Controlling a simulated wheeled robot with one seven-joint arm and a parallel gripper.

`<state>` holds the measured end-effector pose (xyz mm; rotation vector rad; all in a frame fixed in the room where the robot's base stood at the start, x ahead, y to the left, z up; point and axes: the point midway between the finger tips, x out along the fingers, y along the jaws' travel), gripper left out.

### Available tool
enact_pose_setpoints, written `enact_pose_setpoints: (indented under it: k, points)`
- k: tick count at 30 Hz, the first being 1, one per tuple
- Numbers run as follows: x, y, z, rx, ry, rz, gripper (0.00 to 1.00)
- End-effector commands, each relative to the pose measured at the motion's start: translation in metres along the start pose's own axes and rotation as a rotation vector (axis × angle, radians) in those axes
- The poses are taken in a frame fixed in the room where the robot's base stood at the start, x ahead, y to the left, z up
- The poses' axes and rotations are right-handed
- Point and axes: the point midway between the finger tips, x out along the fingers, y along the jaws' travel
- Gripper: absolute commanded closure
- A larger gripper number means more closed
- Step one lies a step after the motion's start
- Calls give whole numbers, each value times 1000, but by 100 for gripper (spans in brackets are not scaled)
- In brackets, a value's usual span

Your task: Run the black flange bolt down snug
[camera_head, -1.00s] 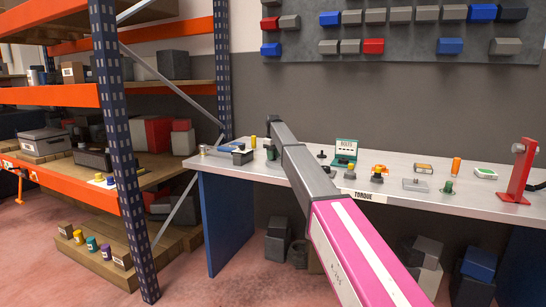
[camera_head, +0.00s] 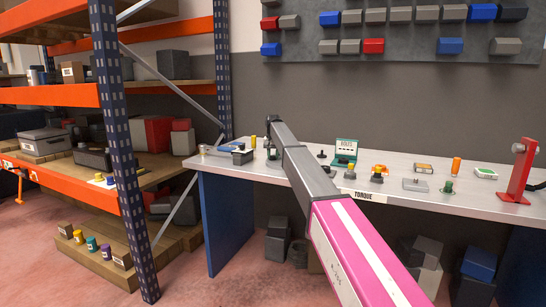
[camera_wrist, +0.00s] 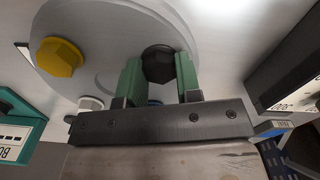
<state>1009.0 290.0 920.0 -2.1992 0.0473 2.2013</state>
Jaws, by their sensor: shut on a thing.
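The black flange bolt (camera_wrist: 158,62) sits on a round grey flange (camera_wrist: 110,22) in the wrist view. My gripper (camera_wrist: 158,80) has one green finger on each side of the bolt's head and is shut on it. A yellow bolt (camera_wrist: 59,56) stands on the same flange to the left. A white bolt (camera_wrist: 91,103) shows lower left, partly behind the gripper. A bit of blue shows below the black bolt, mostly hidden. In the head view my arm covers much of the flange, and the bolt's seating depth cannot be told.
The flange is on the workbench (camera_head: 320,185) near its left end. A teal bolt box (camera_head: 346,148) stands right of my arm, with several small parts beyond it. A red stand (camera_head: 519,173) is at the far right. A shelf rack (camera_head: 118,150) stands left.

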Motion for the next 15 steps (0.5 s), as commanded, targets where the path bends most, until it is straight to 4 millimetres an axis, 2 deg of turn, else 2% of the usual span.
enact_pose_setpoints:
  k: [6, 15]
  points:
    - [-2, 0, -1, 156, 1, -1, 92]
    - [-2, 0, -1, 282, 2, -2, 92]
